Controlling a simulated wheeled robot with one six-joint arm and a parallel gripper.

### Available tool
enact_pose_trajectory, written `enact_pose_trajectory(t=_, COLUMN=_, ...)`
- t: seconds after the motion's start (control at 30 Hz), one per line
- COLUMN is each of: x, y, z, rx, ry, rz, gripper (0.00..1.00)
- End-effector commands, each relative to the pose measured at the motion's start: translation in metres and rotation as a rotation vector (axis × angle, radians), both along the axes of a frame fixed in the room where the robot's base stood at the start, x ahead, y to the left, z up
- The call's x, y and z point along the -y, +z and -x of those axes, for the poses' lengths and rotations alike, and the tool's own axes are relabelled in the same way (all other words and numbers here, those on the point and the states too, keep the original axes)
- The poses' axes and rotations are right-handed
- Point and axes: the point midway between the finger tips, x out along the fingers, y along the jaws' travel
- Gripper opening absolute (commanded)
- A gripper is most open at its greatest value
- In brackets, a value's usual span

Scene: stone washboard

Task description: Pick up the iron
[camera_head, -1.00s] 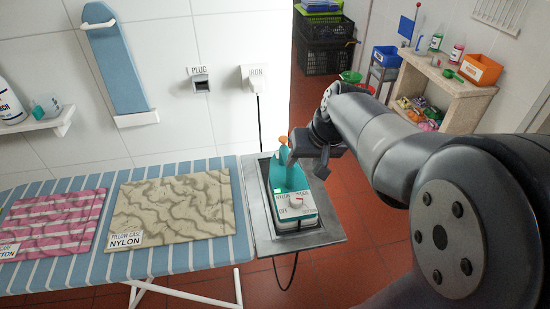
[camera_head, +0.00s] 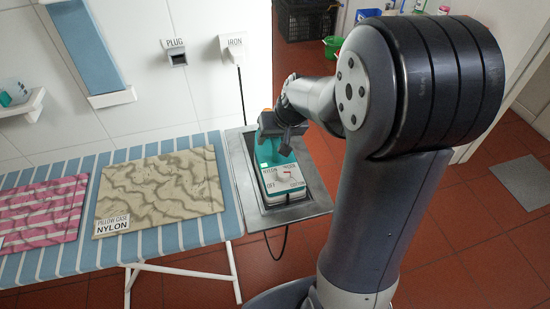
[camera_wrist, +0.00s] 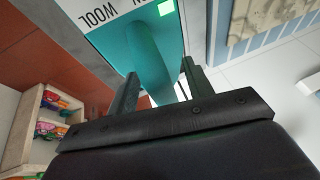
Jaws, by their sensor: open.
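The teal iron (camera_head: 280,178) with a white dial panel sits in a grey metal tray (camera_head: 298,212) at the right end of the ironing board. My gripper (camera_head: 278,138) is at the far end of the iron, over its handle, and partly hides it. In the wrist view, the teal handle (camera_wrist: 155,65) runs between the two open fingers of my gripper (camera_wrist: 158,88). A gap shows beside the fingers, and I cannot tell whether either touches the handle.
The striped ironing board (camera_head: 150,247) holds a beige nylon pillow case (camera_head: 160,190) and a pink striped one (camera_head: 40,212). A dark cord (camera_head: 241,95) hangs from the iron socket (camera_head: 233,46) on the wall. Red floor lies open at right.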

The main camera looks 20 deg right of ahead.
Motion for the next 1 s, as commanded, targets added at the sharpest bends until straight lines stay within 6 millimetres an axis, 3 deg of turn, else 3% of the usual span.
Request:
enact_pose_trajectory(t=0.13, x=-0.0024, y=-0.0116, z=-0.005, rx=0.0, ry=0.0, rz=0.0, gripper=0.49)
enact_pose_trajectory(t=0.4, x=-0.0026, y=-0.0134, z=-0.006, rx=0.002, ry=0.0, rz=0.0, gripper=0.49)
enact_pose_trajectory(t=1.0, x=-0.0025, y=-0.0131, z=-0.0059, rx=0.002, ry=0.0, rz=0.0, gripper=0.0)
